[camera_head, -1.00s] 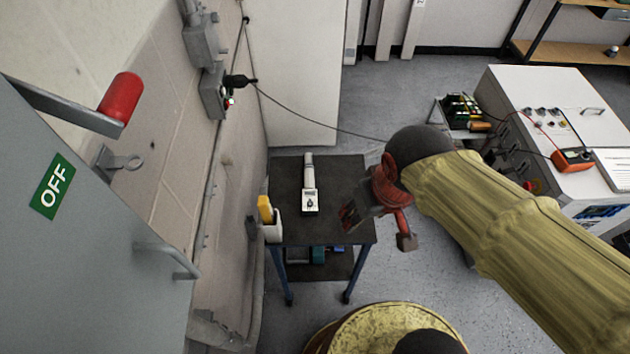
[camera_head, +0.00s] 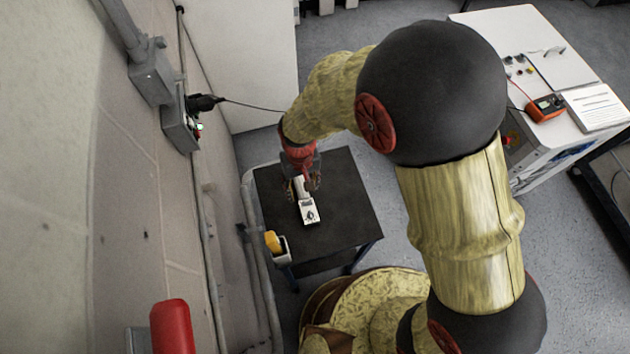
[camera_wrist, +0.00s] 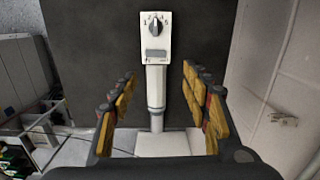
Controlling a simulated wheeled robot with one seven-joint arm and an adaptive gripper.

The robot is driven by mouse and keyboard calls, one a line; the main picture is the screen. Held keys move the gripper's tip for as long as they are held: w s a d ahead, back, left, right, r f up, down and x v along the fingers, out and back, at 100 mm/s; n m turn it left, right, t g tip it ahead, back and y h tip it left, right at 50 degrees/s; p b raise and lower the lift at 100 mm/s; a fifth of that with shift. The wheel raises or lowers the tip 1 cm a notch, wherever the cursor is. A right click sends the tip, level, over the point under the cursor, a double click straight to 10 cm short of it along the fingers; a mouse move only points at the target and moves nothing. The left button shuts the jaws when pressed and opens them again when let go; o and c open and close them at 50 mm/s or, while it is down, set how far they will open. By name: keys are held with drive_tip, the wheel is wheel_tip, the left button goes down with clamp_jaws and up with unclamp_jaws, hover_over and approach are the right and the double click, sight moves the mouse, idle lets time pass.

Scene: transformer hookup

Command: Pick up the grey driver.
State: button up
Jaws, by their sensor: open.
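The grey driver (camera_head: 309,213) lies on the dark top of a small cart (camera_head: 345,205). It is pale, with a long narrow body and a block end carrying a numbered dial. In the wrist view the driver (camera_wrist: 156,88) runs between my two padded fingers, with the dial end beyond the fingertips. My gripper (camera_head: 304,187) is over the driver's body, pointing down. It is open, with a visible gap on each side of the driver in the wrist view. Part of the driver is hidden by my gripper in the head view.
A yellow object (camera_head: 272,241) sits in a white holder (camera_head: 284,254) at the cart's left edge. A wall with conduit and a switch box (camera_head: 180,125) stands close on the left. A white cabinet with an orange meter (camera_head: 546,107) stands at the right. The cart's right side is bare.

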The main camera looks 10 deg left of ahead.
sight(303, 191)
drive_tip(key=shift+w+a+r, duration=0.2)
drive_tip(key=shift+w+a, duration=0.15)
drive_tip(key=shift+w, duration=0.4)
drive_tip(key=shift+a+t+y, duration=0.1)
drive_tip(key=shift+t+y, duration=0.2)
drive_tip(key=shift+w+f+m, duration=0.1)
drive_tip(key=shift+f+m, duration=0.2)
drive_tip(key=shift+f, duration=1.1)
drive_tip(key=f, duration=0.4)
drive_tip(key=shift+d+f+b, duration=0.1)
drive_tip(key=shift+d+b, duration=0.2)
drive_tip(key=shift+b, duration=0.1)
drive_tip(key=shift+f, duration=0.4)
drive_tip(key=c, duration=1.2)
drive_tip(key=shift+r, duration=0.1)
clamp_jaws()
